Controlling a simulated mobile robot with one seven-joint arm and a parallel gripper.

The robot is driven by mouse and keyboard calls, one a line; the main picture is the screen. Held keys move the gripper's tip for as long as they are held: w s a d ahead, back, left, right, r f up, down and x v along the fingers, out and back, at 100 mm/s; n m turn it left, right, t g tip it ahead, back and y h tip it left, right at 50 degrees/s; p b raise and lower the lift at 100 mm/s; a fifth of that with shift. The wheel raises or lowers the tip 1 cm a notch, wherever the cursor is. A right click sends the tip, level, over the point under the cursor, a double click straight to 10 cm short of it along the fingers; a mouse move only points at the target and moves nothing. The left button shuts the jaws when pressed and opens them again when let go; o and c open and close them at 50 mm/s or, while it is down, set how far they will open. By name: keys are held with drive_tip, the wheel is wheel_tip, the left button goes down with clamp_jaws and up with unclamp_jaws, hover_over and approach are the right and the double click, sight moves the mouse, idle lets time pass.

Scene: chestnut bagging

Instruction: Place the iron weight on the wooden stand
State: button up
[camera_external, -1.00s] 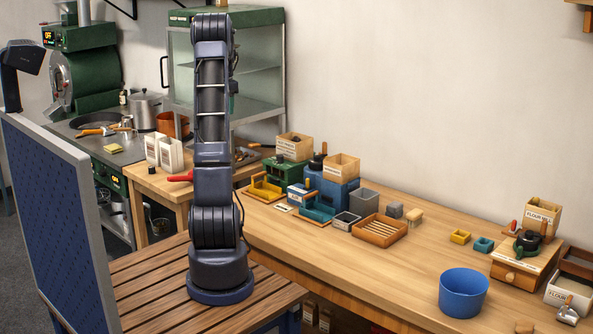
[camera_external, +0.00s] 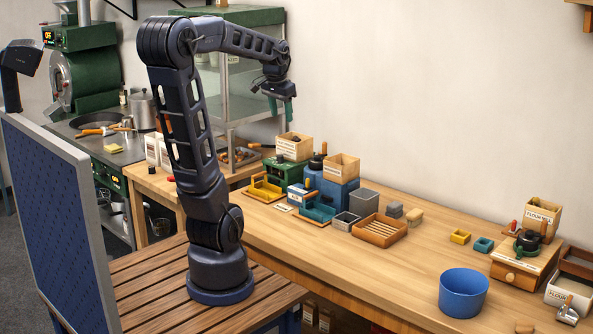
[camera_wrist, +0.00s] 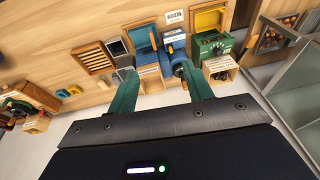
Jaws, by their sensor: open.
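A small dark grey block (camera_external: 395,210), which may be the iron weight, sits on the long bench among the tools. Beside it is a small pale wooden piece (camera_external: 415,217), possibly the wooden stand; I cannot tell for sure. My gripper (camera_external: 279,97) is open and empty, high above the back left of the bench, far from both. In the wrist view its green fingers (camera_wrist: 158,70) stand apart, with the bench tools far beyond them. I cannot make out the weight or the stand clearly there.
A slatted wooden tray (camera_external: 380,230), a grey box (camera_external: 364,201), and blue and green mills (camera_external: 331,190) with wooden hoppers crowd the bench's left part. A blue bucket (camera_external: 463,293) stands at the front right. The glass cabinet (camera_external: 258,60) is close to my gripper. The bench's middle is clear.

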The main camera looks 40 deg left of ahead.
drive_tip(key=s+d+f+t, duration=0.1)
drive_tip(key=s+d+f, duration=0.1)
drive_tip(key=s+d, duration=0.3)
drive_tip(key=s+d+f+h, duration=0.1)
drive_tip(key=s+d+f, duration=0.1)
drive_tip(key=s+d, duration=0.4)
drive_tip(key=shift+s+d+f+t, duration=0.3)
drive_tip(key=shift+s+t, duration=0.1)
drive_tip(key=shift+s, duration=1.05)
